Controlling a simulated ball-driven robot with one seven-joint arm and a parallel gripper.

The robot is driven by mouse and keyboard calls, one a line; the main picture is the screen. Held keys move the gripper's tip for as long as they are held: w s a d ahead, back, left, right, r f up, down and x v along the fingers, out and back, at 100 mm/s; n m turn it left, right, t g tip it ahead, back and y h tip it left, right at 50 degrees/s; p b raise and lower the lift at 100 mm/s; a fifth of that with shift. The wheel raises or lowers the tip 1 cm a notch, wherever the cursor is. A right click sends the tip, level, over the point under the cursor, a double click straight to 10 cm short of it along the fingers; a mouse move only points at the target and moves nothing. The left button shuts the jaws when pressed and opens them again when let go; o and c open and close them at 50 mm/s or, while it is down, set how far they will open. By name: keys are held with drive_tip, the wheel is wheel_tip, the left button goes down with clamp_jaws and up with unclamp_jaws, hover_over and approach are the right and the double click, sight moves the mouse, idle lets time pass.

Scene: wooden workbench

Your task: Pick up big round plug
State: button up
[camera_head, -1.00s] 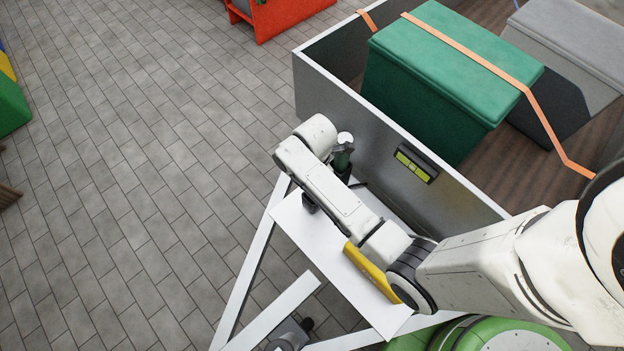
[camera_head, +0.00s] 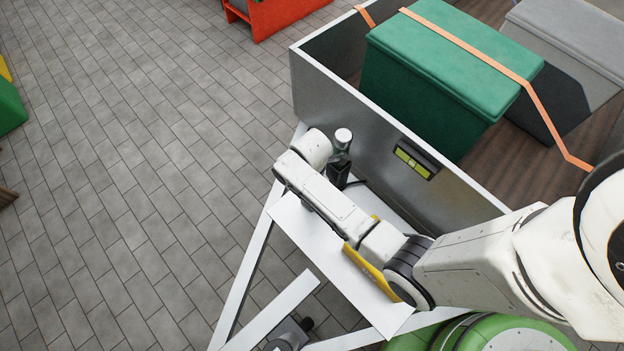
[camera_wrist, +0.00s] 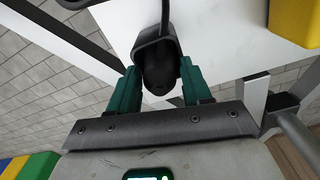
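The big round plug (camera_wrist: 160,68) is black and rounded, with a cable rising from it in the wrist view. It sits between the two dark green fingers of my gripper (camera_wrist: 158,76). The fingers are apart, one on each side of it, with their tips close against its sides. I cannot tell whether they press on it or leave a small gap.
A white plate (camera_head: 292,222) lies under my arm, with a yellow part (camera_head: 370,272) on it. A green case (camera_head: 440,70) fills part of the box. Open paved floor (camera_head: 130,190) lies left.

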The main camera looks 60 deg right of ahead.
clamp_jaws()
idle(0.4)
